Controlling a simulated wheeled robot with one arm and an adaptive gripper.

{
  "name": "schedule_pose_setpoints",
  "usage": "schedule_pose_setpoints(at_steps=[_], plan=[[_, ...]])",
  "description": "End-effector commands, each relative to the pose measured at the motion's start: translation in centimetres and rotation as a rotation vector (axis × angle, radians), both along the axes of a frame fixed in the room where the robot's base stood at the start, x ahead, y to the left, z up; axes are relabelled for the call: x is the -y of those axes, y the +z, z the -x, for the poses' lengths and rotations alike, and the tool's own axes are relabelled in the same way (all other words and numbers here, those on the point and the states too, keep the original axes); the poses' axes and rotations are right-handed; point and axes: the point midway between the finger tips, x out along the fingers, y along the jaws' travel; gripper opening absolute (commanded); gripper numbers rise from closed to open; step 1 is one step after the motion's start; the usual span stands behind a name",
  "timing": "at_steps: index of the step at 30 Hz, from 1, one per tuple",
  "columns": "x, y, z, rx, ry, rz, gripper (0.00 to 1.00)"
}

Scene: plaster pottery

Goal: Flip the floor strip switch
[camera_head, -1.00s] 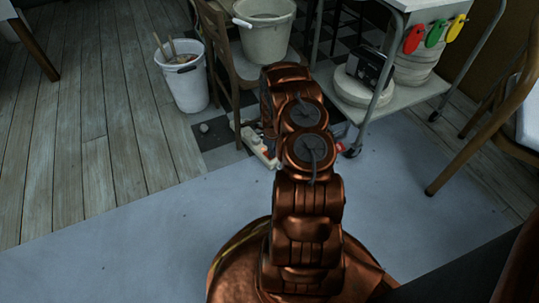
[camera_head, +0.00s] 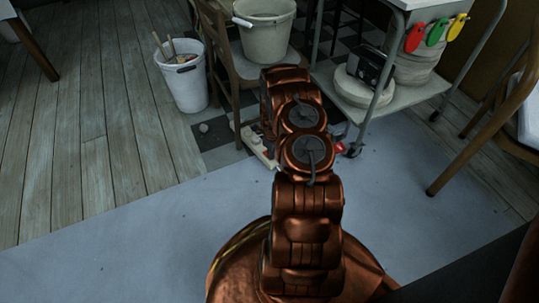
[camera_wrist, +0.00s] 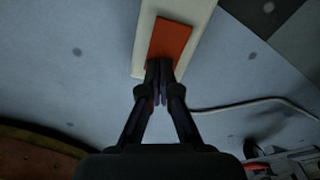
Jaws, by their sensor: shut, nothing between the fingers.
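The floor strip is a long pale bar (camera_wrist: 203,18) lying on the grey floor in the wrist view. Its red-orange rocker switch (camera_wrist: 171,38) is at the near end of the bar. My gripper (camera_wrist: 159,70) is shut and empty, its fingertips at the near edge of the switch; whether they touch it I cannot tell. In the head view the strip (camera_head: 254,141) lies on the floor just left of my arm, partly hidden behind it. My gripper is hidden by my arm there.
A white cord (camera_wrist: 260,102) runs right across the floor. A wooden chair (camera_head: 232,68) bearing a bucket (camera_head: 266,40) stands behind the strip. A white bucket (camera_head: 184,82) is left, a wheeled cart (camera_head: 420,92) right. Open grey floor lies left of my arm.

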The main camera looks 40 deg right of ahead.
Motion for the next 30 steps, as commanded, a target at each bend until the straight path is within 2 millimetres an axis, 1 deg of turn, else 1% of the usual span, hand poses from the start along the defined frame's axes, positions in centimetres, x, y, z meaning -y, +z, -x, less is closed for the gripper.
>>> schedule_pose_setpoints(at_steps=[4, 8, 30], plan=[[0.0, 0.0, 0.0, 0.0, 0.0, 0.0, 0.0], [0.0, 0.5, 0.0, 0.0, -0.001, 0.0, 0.0], [0.0, 5.3, -0.1, 0.001, 0.0, 0.001, 0.0]])
